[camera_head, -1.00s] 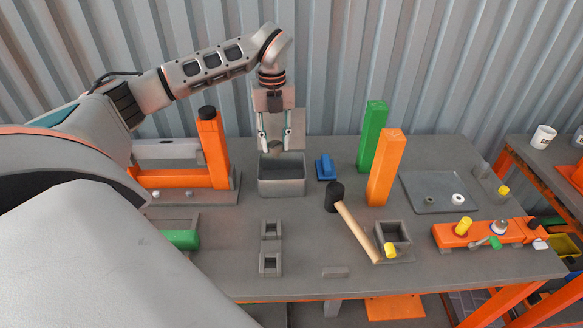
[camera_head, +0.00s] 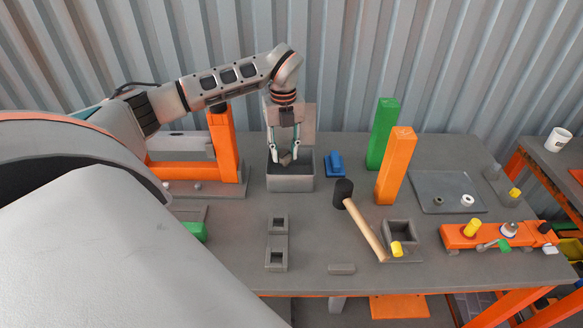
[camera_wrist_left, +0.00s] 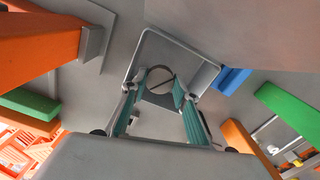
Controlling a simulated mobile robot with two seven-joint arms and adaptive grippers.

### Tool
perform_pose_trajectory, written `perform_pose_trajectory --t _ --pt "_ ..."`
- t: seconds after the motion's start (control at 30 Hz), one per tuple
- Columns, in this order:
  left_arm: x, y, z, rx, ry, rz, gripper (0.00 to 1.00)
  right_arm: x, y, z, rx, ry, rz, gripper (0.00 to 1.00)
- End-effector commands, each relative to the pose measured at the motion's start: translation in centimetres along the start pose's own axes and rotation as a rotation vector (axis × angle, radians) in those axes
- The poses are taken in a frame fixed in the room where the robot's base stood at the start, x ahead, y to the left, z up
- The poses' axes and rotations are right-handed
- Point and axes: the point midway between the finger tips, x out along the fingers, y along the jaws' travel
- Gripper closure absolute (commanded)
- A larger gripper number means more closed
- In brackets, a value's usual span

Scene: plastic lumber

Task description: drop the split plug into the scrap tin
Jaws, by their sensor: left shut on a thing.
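The scrap tin (camera_head: 290,184) is a grey open-topped box on the table near the back wall. It also shows in the left wrist view, where its rim (camera_wrist_left: 205,76) surrounds the fingertips. My left gripper (camera_head: 285,156) points down over the tin's opening, its fingertips at about rim height. It is shut on the small grey split plug (camera_head: 286,160). In the left wrist view the plug (camera_wrist_left: 160,76) shows as a round grey piece between the teal-padded fingers (camera_wrist_left: 158,100). My right gripper is not in view.
A blue block (camera_head: 335,164) stands close right of the tin. An orange post (camera_head: 226,145) stands to its left.

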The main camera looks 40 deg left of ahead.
Motion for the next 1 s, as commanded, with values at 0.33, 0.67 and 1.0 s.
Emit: perform_pose_trajectory --t 0.33,0.67,1.0 --pt "0.0 0.0 0.0 0.001 0.0 0.0 0.52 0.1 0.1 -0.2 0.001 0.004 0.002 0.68" --pt "-0.7 -0.1 0.1 0.001 -0.002 -0.002 0.52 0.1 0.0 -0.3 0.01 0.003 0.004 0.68" --pt "-6.9 -0.1 0.1 0.001 -0.004 -0.004 0.52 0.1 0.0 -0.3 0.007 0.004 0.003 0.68"
